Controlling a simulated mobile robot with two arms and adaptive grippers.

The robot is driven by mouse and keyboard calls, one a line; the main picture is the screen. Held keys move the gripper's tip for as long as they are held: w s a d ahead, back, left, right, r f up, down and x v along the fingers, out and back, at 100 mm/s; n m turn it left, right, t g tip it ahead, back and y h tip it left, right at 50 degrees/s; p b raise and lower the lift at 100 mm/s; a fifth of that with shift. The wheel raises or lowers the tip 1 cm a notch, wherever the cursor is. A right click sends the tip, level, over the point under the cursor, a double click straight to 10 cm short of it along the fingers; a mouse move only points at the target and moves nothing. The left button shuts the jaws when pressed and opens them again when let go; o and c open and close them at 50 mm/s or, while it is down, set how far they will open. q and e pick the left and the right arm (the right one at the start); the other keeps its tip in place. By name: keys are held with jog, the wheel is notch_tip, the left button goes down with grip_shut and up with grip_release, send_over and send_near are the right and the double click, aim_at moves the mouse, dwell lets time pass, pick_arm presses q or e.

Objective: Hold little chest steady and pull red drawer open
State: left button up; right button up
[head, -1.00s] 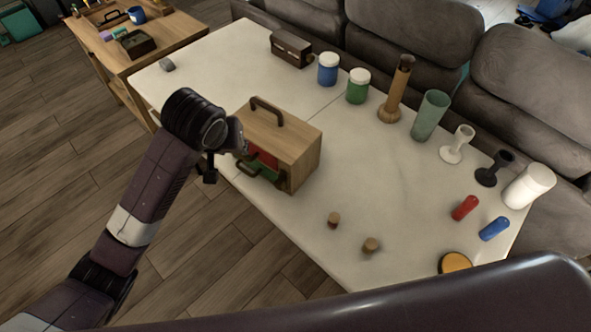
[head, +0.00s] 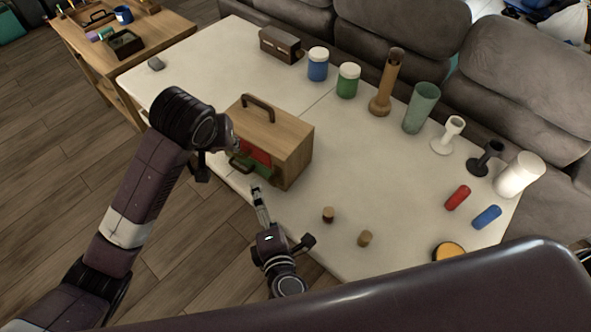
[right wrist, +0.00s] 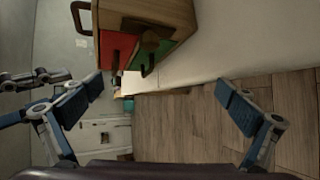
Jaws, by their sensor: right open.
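The little chest (head: 285,145) is a wooden box with a dark handle on top, standing upright on the pale table near its front edge. Its red drawer (head: 256,153) is on the side facing me, above a green drawer (right wrist: 160,50). The red drawer front also shows in the right wrist view (right wrist: 112,48). My left gripper (head: 233,137) is at the chest's left edge; its fingertips are largely hidden, so I cannot tell whether they touch. My right gripper (head: 256,190) is open and empty, just in front of and below the drawers, apart from their handles.
Two small corks (head: 328,214) lie right of the chest. Jars (head: 318,65), vases (head: 420,108) and candle holders line the table's back by the sofa (head: 420,45). A dark box (head: 281,45) stands behind. A wooden side table (head: 150,35) is at upper left.

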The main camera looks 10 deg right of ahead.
aim_at(295, 157)
jog(key=w+d+r+h, duration=0.1)
jog(key=w+d, duration=0.1)
jog(key=d, duration=0.1)
jog(key=w+d+r+n+t+h, duration=0.1)
jog(key=w+d+r, duration=0.1)
jog(key=d, duration=0.1)
jog(key=w+d+r+n, duration=0.1)
jog(key=w+d+r, duration=0.1)
jog(key=d, duration=0.1)
jog(key=shift+r+t+h, duration=0.25)
jog(key=shift+t+h, duration=0.15)
jog(key=x, duration=0.7)
jog(key=shift+w, duration=0.2)
